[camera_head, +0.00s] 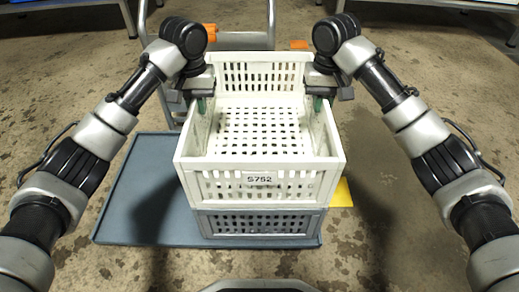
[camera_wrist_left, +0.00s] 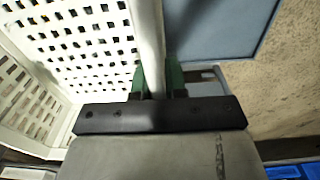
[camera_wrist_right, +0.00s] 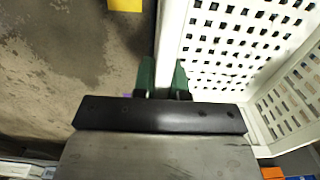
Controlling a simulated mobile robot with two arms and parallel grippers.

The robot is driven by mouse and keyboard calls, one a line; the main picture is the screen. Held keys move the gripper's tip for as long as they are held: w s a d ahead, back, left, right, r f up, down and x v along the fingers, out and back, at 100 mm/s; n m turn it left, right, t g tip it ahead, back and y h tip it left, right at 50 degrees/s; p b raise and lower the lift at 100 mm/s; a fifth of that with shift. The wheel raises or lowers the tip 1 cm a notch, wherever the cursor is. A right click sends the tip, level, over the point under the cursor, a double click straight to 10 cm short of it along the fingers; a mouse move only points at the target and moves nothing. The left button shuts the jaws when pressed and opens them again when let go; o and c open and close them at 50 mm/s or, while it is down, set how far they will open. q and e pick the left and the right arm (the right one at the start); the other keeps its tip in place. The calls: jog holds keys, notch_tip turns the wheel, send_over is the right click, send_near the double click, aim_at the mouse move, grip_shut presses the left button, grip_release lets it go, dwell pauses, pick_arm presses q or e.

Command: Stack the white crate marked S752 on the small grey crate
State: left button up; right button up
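The white crate (camera_head: 259,180), with a label reading S752 on its near wall, is upright and empty in the middle of the head view. The small grey crate (camera_head: 259,223) shows directly below it, its near wall lined up with the white crate's. I cannot tell whether they touch all round. My left gripper (camera_head: 201,104) is shut on the white crate's left wall, with the rim between its green fingers in the left wrist view (camera_wrist_left: 160,82). My right gripper (camera_head: 317,103) is at the right wall, its fingers straddling the rim in the right wrist view (camera_wrist_right: 163,80).
A blue-grey mat or platform (camera_head: 140,200) lies under the crates and extends left. A yellow patch (camera_head: 342,193) is on the floor at the right. A metal-framed cart (camera_head: 240,40) with orange parts stands behind the crate.

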pick_arm(q)
jog(key=o, duration=0.5)
jog(key=shift+c, duration=0.2)
pick_arm(e)
jog(key=o, duration=0.5)
jog(key=shift+c, duration=0.2)
pick_arm(q)
notch_tip(320, 180, up, 12)
jog(key=shift+f, duration=0.2)
jog(key=shift+r, duration=0.2)
pick_arm(e)
notch_tip(320, 180, up, 12)
jog(key=shift+r, duration=0.1)
